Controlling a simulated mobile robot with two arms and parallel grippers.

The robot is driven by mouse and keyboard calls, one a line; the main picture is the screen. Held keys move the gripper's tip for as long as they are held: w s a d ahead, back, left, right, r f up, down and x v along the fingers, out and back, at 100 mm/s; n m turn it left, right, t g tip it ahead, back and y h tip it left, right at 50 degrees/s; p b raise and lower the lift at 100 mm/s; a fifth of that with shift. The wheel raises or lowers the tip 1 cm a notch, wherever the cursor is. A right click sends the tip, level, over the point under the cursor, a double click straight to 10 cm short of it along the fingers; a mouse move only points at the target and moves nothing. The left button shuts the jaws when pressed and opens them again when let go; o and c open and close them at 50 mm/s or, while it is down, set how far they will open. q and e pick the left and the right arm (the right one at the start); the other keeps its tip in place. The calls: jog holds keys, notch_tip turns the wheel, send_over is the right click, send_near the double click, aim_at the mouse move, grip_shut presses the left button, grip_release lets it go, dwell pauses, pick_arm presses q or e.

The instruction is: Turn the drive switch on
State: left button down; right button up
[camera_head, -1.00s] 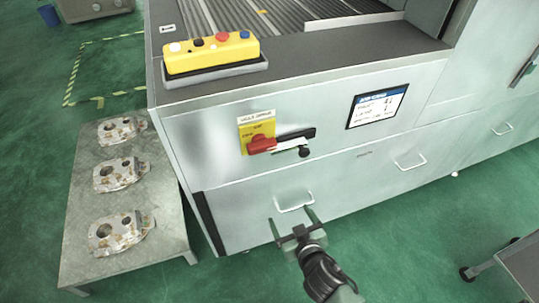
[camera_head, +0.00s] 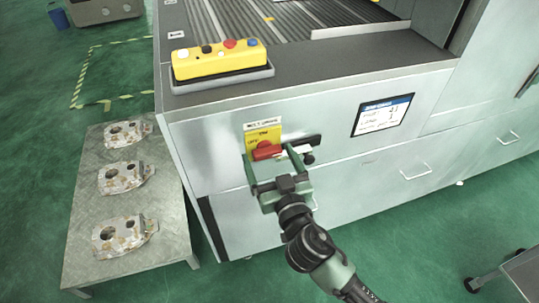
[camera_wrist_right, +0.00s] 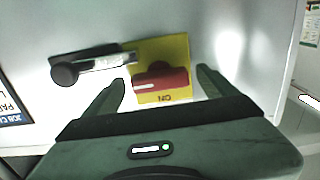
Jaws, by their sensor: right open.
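The drive switch is a red handle (camera_head: 266,150) on a yellow plate (camera_head: 252,137) on the machine's front panel, with a label above that seems to read "MOLT DRIVE". The handle lies roughly level across the plate. My right gripper (camera_head: 272,170) is open in front of the switch, its fingers on either side of the handle in the head view. In the right wrist view the red handle (camera_wrist_right: 161,81) sits between the two open fingertips (camera_wrist_right: 163,82); I cannot tell whether they touch it. My left gripper is not in view.
A black latch with a round knob (camera_wrist_right: 65,74) sits close beside the plate. A screen (camera_head: 382,115) is farther right, and a drawer handle (camera_head: 416,171) lower right. A yellow button box (camera_head: 218,62) stands on the machine top. Castings (camera_head: 126,177) lie on a table at left.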

jog(key=shift+w, duration=0.1)
jog(key=c, duration=1.4)
jog(key=shift+o, duration=0.2)
jog(key=shift+n, duration=0.3)
jog(key=n, duration=0.3)
jog(key=shift+n+p, duration=0.3)
jog(key=n+p, duration=0.1)
jog(key=n, duration=0.3)
jog(key=shift+r, duration=0.1)
jog(key=n+p, duration=0.1)
jog(key=n, duration=0.4)
jog(key=n+p, duration=0.1)
jog(key=n, duration=0.3)
jog(key=shift+n, duration=0.3)
